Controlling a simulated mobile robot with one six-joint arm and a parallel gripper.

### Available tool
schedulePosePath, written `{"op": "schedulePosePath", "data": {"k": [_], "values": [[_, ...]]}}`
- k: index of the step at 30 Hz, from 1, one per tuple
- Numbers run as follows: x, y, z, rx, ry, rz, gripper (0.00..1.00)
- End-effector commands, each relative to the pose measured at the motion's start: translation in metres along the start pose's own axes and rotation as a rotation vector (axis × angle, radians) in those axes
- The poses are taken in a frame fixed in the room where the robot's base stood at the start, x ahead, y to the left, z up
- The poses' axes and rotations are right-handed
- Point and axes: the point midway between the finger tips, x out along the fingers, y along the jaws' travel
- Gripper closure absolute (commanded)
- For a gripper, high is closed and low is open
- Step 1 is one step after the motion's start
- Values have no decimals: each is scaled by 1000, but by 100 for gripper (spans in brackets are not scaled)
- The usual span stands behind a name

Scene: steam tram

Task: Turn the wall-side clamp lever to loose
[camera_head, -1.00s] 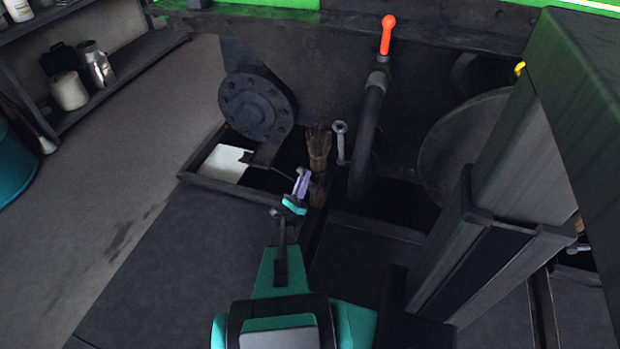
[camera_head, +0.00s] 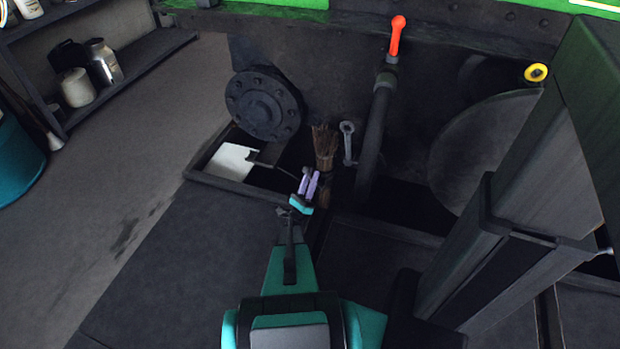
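No lever that I can clearly tell is the wall-side clamp lever shows. An orange-red handle (camera_head: 397,35) stands nearly upright on top of a dark pipe (camera_head: 373,138) at the upper right of centre; I cannot tell if it is a clamp lever. My gripper (camera_head: 311,182), with purple fingers and a teal band, is low in the middle, over the edge of the floor pit. Its two fingers show close together, with nothing visible held. It is well apart from the orange-red handle. Whether the fingers are open or shut is too small to tell.
A bolted round flange (camera_head: 262,103) stands behind the pit, with a white sheet (camera_head: 232,161) below it. A brush (camera_head: 325,146) and a wrench (camera_head: 347,142) stand beyond my gripper. A yellow ring (camera_head: 536,72) shows at right. The floor at left is clear.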

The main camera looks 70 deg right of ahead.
Motion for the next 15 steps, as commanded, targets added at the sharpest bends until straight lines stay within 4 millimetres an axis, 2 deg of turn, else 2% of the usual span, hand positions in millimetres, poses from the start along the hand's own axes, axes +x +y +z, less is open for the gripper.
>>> {"op": "schedulePosePath", "data": {"k": [8,15], "values": [[-8,1,2,3,-3,3,65],[-34,1,2,2,-1,3,65]]}}
